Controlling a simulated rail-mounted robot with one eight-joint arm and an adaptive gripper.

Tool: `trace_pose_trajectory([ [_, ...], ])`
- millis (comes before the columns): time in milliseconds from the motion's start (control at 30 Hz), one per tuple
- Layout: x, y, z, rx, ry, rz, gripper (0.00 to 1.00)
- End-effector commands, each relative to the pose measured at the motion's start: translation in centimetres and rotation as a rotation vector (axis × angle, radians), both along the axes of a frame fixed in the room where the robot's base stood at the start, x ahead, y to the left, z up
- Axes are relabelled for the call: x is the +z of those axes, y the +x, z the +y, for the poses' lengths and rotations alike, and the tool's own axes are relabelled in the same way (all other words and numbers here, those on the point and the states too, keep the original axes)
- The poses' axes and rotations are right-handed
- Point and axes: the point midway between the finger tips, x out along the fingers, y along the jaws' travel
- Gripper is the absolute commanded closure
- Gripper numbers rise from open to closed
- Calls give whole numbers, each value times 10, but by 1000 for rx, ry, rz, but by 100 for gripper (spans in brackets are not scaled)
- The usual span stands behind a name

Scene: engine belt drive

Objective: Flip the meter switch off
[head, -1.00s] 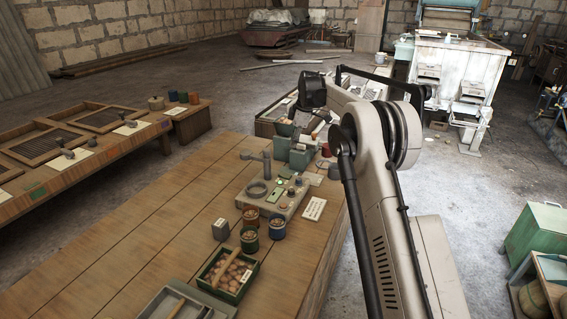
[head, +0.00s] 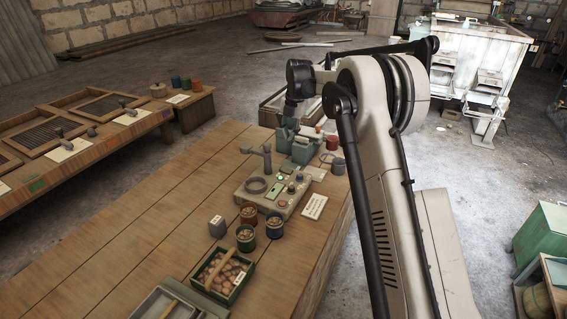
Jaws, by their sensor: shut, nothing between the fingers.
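A grey instrument panel (head: 290,206) lies on the wooden bench, with green labels, small knobs and a dark ring on top. It may be the meter; I cannot make out which small part is its switch. My gripper (head: 284,136) is small and dark in the head view, pointing down from the wrist. It is shut and empty, beyond the panel and by the left side of a green box-like device (head: 304,153). I cannot tell whether it touches that device. The fingertips are too small to see clearly.
A grey post (head: 267,160) stands at the panel's back left. A white card (head: 314,206) lies right of the panel. The bench's left side (head: 150,230) is clear.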

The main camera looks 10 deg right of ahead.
Motion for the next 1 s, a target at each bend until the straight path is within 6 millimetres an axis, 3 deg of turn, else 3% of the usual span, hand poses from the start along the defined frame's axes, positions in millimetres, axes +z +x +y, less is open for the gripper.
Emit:
trace_pose_trajectory([
  [367, -7, 1, 1, -2, 0, 0, 100],
  [1000, -113, 10, 13, -3, 0, 0, 100],
])
